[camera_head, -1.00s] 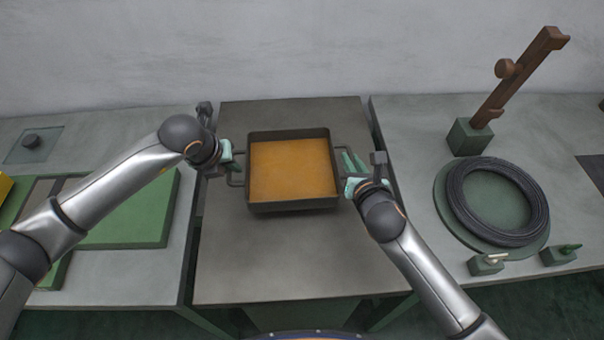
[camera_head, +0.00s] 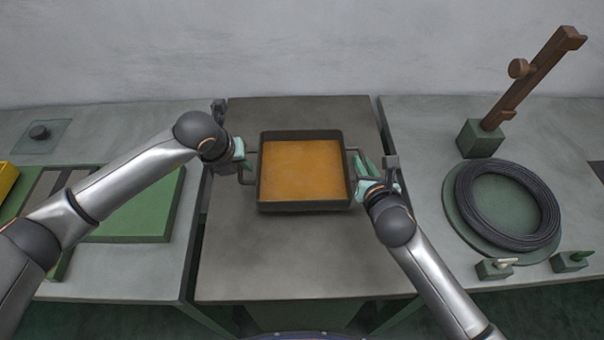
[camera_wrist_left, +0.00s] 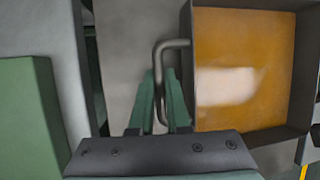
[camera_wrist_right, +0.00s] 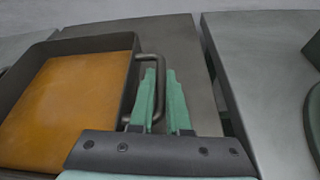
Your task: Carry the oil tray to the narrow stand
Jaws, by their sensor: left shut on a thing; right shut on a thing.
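The oil tray (camera_head: 303,207) is a dark square pan with amber oil (camera_head: 301,170) and a wire handle on each side. It is over the middle grey table in the head view; I cannot tell how far above the top it is. My left gripper (camera_head: 243,160) is shut on the tray's left handle (camera_wrist_left: 160,75), seen between its green fingers in the left wrist view. My right gripper (camera_head: 362,178) is shut on the right handle (camera_wrist_right: 157,90), which also shows in the right wrist view. The tray looks level. I cannot tell which table is the narrow stand.
The middle table (camera_head: 285,265) is bare around the tray. The left table holds a green board (camera_head: 140,215) and a black knob (camera_head: 39,132). The right table holds a cable coil (camera_head: 465,200), a brown post on a green block (camera_head: 480,140) and two small green blocks (camera_head: 494,269). Gaps separate the tables.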

